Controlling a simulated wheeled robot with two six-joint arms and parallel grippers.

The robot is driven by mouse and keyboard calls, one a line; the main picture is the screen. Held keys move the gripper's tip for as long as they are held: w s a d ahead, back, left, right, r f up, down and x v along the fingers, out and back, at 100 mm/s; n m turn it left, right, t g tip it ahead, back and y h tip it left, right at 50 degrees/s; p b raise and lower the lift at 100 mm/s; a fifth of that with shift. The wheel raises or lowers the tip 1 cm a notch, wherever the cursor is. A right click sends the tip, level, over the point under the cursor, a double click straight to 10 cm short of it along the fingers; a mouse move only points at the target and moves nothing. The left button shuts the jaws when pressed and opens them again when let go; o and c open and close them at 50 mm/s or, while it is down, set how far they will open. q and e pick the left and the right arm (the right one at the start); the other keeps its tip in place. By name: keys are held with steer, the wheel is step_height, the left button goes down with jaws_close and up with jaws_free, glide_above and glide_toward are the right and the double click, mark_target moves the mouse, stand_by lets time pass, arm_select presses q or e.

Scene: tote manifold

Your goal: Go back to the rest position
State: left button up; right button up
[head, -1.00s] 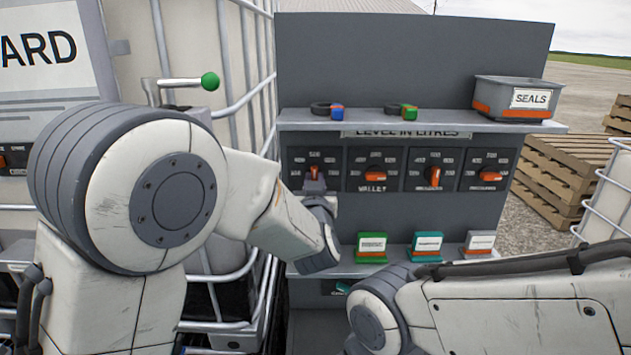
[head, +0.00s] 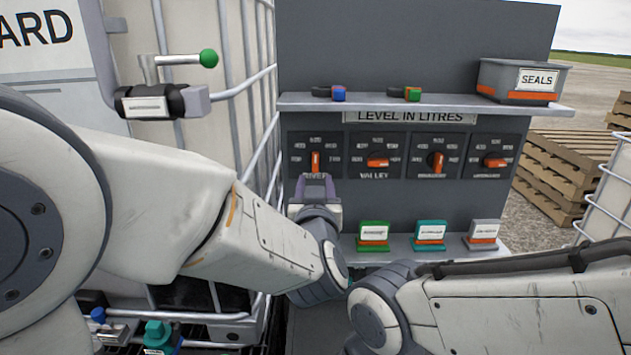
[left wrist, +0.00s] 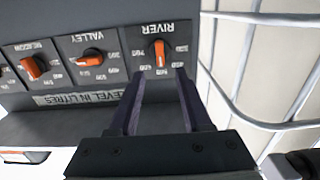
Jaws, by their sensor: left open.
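My left gripper (head: 317,186) is open and empty in front of the grey panel, just below the leftmost dial. In the left wrist view the gripper (left wrist: 160,90) has its two dark fingers apart, pointing at the dial marked RIVER. The orange knob of that dial (head: 315,161) stands upright, and it also shows in the left wrist view (left wrist: 159,53). The fingertips appear apart from the knob; the exact gap is hard to tell. My right arm comes in from the right, and its gripper is out of view.
The VALLEY dial (head: 377,160) and two more dials sit to the right. A shelf (head: 440,103) above holds two tagged rings and a SEALS bin (head: 522,82). A lower shelf (head: 400,252) holds several labelled blocks. A caged tank with a green-knobbed valve handle (head: 208,58) stands left.

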arm_select(q)
steer(key=shift+s, duration=1.05)
steer(key=s+a+f+m+g+h, duration=0.1)
steer(key=a+f+g, duration=0.3)
steer(key=f, duration=0.4)
steer(key=s+a+f+g+h, duration=0.1)
steer(key=a+f+g, duration=0.3)
steer(key=f, duration=0.4)
steer(key=s+a+f+n+g+y, duration=0.1)
steer(key=s+a+f+g, duration=0.35)
steer(key=s, duration=0.25)
steer(key=s+a+f+g+y, duration=0.1)
steer(key=s+a+f+g, duration=0.25)
steer(key=s+a, duration=0.3)
steer(key=s+d+r+m+g, duration=0.1)
steer(key=s+d+r+m, duration=0.1)
steer(key=s+d, duration=0.4)
steer(key=s+d+r+m+g+h, duration=0.1)
steer(key=s+d+r+m, duration=0.2)
steer(key=s+d+m, duration=0.2)
steer(key=s+d, duration=0.2)
steer(key=d, duration=0.1)
steer(key=shift+s+d+r, duration=0.15)
steer(key=shift+d+r, duration=0.05)
